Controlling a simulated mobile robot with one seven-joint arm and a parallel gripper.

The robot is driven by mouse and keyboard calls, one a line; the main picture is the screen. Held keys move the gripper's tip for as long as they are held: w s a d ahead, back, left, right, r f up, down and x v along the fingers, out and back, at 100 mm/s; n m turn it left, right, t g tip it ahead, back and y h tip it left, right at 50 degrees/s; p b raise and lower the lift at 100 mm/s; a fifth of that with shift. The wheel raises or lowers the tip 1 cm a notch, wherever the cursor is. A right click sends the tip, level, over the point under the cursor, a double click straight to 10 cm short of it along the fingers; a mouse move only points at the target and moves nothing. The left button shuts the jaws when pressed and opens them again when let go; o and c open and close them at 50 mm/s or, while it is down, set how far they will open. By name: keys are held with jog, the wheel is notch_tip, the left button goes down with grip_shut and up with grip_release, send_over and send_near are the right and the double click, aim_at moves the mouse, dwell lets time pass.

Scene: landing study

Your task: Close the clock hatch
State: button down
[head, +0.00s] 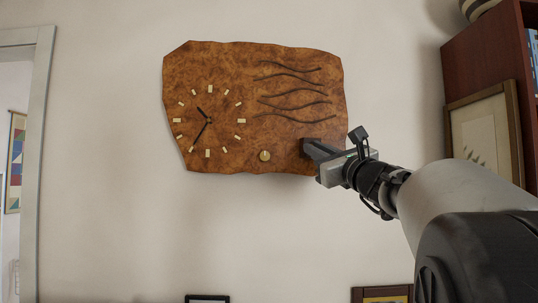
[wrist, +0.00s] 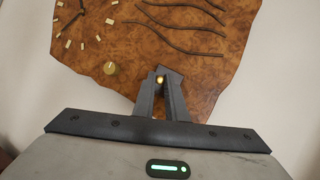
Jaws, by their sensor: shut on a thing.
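The wooden clock (head: 240,85) hangs on the wall, with a burl-wood front, a dial with pale markers at left and dark wavy strips at upper right. The front also fills the upper wrist view (wrist: 215,70). I cannot make out an open gap or a separate hatch edge. My gripper (head: 308,148) is at the lower right of the clock front. In the wrist view its fingertips (wrist: 160,75) are closed on a small brass knob (wrist: 159,80), mostly hidden between them. A second round brass knob (head: 264,155) sits to the left, apart from the fingers.
A dark red bookcase (head: 485,55) stands at the right, with a framed picture (head: 484,130) beside my arm. A door frame (head: 40,130) is at the left. Frame tops (head: 383,293) show at the bottom. The wall below and left of the clock is clear.

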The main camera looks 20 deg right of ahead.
jog(key=m+h+b, duration=0.1)
jog(key=h+b, duration=0.1)
jog(key=w+a+m+h+b, duration=0.1)
jog(key=h+b, duration=0.1)
jog(key=a+m+h+b, duration=0.1)
jog(key=b, duration=0.1)
jog(key=shift+w+h, duration=0.2)
jog(key=shift+h, duration=0.2)
jog(key=c, duration=1.8)
grip_release()
jog(key=shift+d, duration=0.1)
jog(key=shift+o, duration=0.2)
jog(key=shift+f+b, duration=0.1)
jog(key=shift+b, duration=0.25)
